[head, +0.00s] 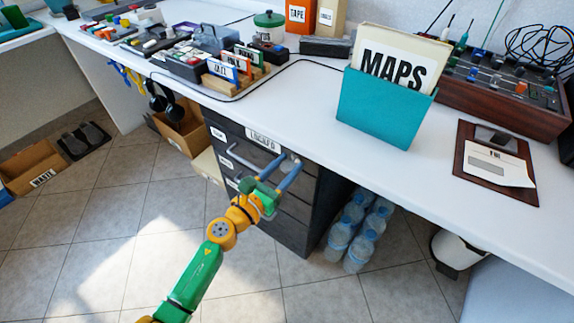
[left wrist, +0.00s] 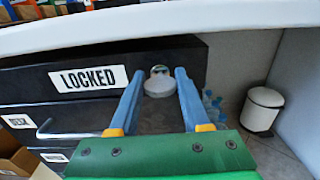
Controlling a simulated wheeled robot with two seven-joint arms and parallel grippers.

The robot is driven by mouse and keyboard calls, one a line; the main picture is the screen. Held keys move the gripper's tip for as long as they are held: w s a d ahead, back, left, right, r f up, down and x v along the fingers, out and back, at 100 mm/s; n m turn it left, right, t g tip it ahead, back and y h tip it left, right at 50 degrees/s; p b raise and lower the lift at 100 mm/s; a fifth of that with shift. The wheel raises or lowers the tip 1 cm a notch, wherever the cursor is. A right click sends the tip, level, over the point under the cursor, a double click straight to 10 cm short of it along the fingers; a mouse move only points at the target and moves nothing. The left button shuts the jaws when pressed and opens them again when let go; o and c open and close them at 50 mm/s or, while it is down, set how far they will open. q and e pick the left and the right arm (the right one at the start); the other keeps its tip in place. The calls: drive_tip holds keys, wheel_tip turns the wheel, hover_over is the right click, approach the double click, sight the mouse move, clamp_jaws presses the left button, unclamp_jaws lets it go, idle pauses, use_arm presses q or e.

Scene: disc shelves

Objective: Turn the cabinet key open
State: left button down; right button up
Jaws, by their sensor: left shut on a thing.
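The dark drawer cabinet (head: 322,185) stands under the white desk. A white "LOCKED" sign is on its top front (head: 263,138), and the sign reads clearly in the left wrist view (left wrist: 90,79). The pale round key (left wrist: 158,84) is at the cabinet's upper front, right of the sign. My left gripper (head: 289,163) reaches the cabinet front, its two blue-grey fingers on either side of the key. It is shut on the key, which also shows between the fingers in the left wrist view. The key's shaft is hidden. My right gripper is not in view.
The desk edge (left wrist: 240,22) overhangs just above the gripper. Drawer handles (left wrist: 75,132) stick out below the sign. Water bottles (head: 355,232) stand right of the cabinet, and a white bin (left wrist: 262,110) stands farther right. Open tiled floor lies in front.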

use_arm(q)
drive_tip(key=n, duration=0.4)
drive_tip(key=shift+p, duration=0.3)
drive_tip(key=n, duration=0.5)
drive_tip(key=shift+a+n+p, duration=0.15)
drive_tip(key=shift+n+p, duration=0.15)
drive_tip(key=shift+p, duration=0.05)
drive_tip(key=n+p, duration=0.1)
drive_tip(key=n, duration=0.4)
drive_tip(key=shift+w, duration=0.1)
drive_tip(key=shift+f+n, duration=0.1)
drive_tip(key=shift+n, duration=1.5)
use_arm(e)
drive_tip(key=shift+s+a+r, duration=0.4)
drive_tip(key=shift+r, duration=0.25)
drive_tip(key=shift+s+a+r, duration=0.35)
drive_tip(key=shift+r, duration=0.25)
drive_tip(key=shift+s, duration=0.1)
use_arm(q)
drive_tip(key=shift+c, duration=1.8)
unclamp_jaws()
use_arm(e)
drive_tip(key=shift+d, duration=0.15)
